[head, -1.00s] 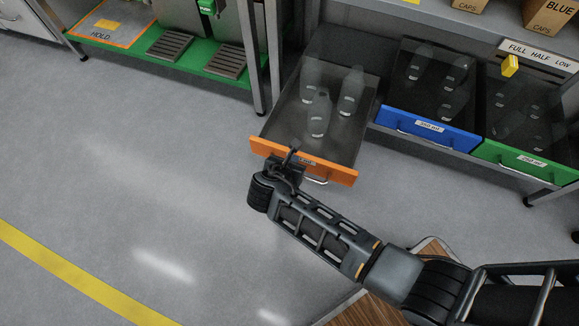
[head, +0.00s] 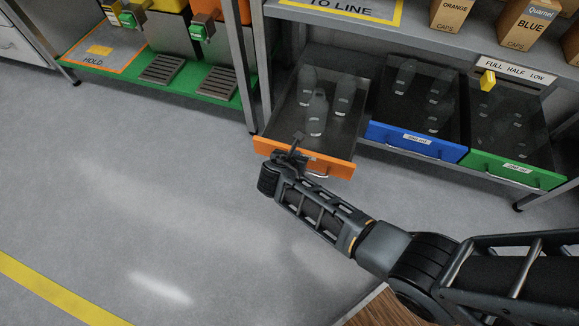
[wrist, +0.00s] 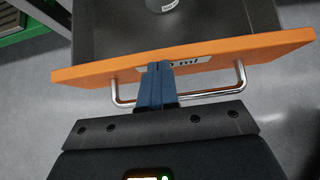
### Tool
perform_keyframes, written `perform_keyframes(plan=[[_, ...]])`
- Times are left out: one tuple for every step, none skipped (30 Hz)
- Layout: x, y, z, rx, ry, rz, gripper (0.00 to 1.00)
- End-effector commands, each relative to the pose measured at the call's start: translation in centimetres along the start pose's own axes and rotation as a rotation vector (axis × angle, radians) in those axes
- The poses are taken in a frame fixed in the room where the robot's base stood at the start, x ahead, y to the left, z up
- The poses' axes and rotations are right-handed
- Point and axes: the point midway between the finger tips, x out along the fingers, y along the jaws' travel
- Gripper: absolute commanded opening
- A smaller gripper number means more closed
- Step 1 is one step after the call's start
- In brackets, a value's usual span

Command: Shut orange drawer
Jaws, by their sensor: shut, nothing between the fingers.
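The orange drawer (head: 275,150) stands partly pulled out under the bench, with its front standing out further than the blue one beside it. Several clear bottles (head: 317,112) stand inside. Its front also shows in the wrist view (wrist: 245,52), with a silver bar handle (wrist: 210,96) and a label partly hidden by my fingers. My gripper (head: 297,142) is shut and empty at the drawer front. In the wrist view its blue-grey fingertips (wrist: 157,66) lie over the label, at or against the front face, above the handle bar.
A blue drawer (head: 385,134) and a green drawer (head: 490,166), both also open, sit to the right. A bench leg (head: 245,85) stands just left of the orange drawer. Open grey floor (head: 150,190) lies at left.

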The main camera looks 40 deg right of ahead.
Motion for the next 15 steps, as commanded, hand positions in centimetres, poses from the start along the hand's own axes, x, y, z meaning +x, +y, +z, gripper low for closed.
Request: perform_keyframes(plan=[[0.7, 0.0, 0.9, 0.002, -0.001, -0.002, 0.00], [1.2, 0.0, 1.3, 0.001, -0.001, -0.002, 0.00], [1.7, 0.0, 1.8, 0.002, -0.002, -0.001, 0.00], [2.2, 0.0, 2.1, 0.002, -0.001, -0.002, 0.00], [2.6, 0.0, 2.5, 0.003, -0.001, -0.002, 0.00], [3.2, 0.0, 3.0, 0.003, -0.001, -0.002, 0.00], [3.6, 0.0, 3.4, 0.003, 0.000, -0.002, 0.00], [4.0, 0.0, 3.8, 0.002, 0.000, -0.002, 0.00], [4.6, 0.0, 4.3, 0.002, -0.001, -0.001, 0.00], [5.1, 0.0, 4.6, 0.002, -0.001, -0.002, 0.00], [5.5, -0.1, 5.0, 0.002, -0.001, -0.003, 0.00], [6.1, 0.0, 5.6, 0.003, -0.001, -0.002, 0.00], [6.5, -0.1, 5.9, 0.002, -0.001, -0.002, 0.00], [6.9, 0.0, 6.3, 0.003, -0.001, -0.002, 0.00], [7.5, 0.0, 6.8, 0.002, -0.001, -0.002, 0.00]])
